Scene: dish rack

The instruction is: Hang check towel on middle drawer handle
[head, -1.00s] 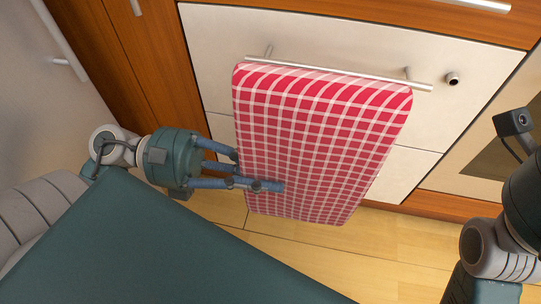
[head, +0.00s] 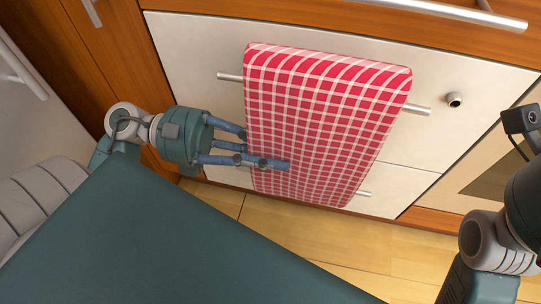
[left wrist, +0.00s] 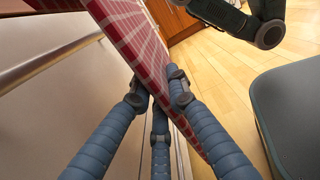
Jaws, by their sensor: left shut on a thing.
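The red-and-white check towel (head: 325,125) hangs as a stiff, slightly tilted slab in front of the middle drawer handle (head: 229,76). Its rounded top edge is above the handle bar and hides the bar's middle; both bar ends show. Whether the towel touches the bar or passes over it, I cannot tell. My left gripper (head: 265,150) is shut on the towel's left edge, with one finger across its front. In the left wrist view the towel (left wrist: 140,40) runs between the fingers. My right arm shows at the right, but its gripper is out of view.
The pale middle drawer front (head: 200,60) has a round knob (head: 453,99) at its right. Wooden floor (head: 290,235) is clear below.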

